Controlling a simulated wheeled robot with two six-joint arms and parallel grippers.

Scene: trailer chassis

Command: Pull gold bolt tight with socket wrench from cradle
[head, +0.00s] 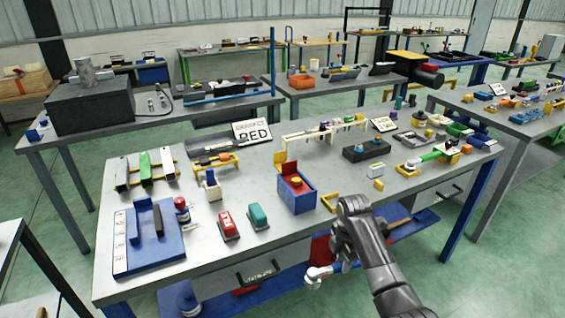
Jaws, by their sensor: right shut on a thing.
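My right gripper (345,238) is in front of the table's front edge, below the tabletop. It is shut on a long tool that runs across it. A green-handled tool (432,156) lies at the table's right end by a yellow holder (402,169). A dark block with fittings on top (366,149) stands mid-right. I cannot make out the gold bolt. My left gripper is out of view.
The grey table (268,234) carries a blue-and-yellow box (297,198), a red block (229,226), a teal block (258,216) and a blue fixture (152,243) at left. A yellow frame (329,201) lies near the front edge. Bare tabletop shows around the small blocks.

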